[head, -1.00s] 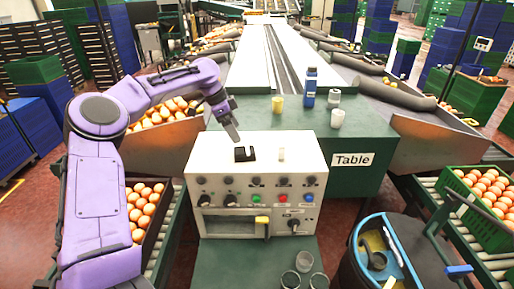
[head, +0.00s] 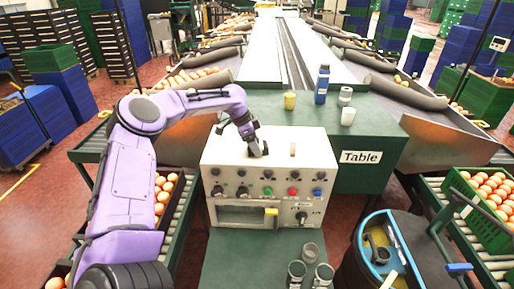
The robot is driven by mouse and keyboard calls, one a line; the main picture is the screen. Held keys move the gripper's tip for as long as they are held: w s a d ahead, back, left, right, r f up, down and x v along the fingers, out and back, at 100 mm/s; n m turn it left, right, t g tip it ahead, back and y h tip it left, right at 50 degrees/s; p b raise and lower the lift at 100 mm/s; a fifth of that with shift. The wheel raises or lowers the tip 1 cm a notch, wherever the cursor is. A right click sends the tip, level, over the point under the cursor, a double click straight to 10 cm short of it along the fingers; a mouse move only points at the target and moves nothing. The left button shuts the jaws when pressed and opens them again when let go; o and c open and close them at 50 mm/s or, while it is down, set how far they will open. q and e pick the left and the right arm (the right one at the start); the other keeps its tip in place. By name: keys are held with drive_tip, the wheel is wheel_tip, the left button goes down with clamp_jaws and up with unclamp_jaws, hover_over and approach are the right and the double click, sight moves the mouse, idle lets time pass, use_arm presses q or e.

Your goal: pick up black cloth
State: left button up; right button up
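My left gripper (head: 257,148) reaches down to the top of the white control box (head: 309,147), at the spot where the small black cloth lay. The gripper's dark fingers and the black cloth merge there, so the cloth is mostly or wholly hidden. I cannot tell whether the fingers are open or shut on it. My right gripper is not in view.
A small pale block (head: 293,149) stands on the box, right of the gripper. Behind it on the green table (head: 385,143) are a yellow cup (head: 290,100), a blue bottle (head: 322,85) and white cups (head: 348,116). Glasses (head: 310,252) stand in front.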

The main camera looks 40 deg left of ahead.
use_arm(q)
drive_tip(key=shift+w+f, duration=0.1)
drive_tip(key=shift+c, duration=1)
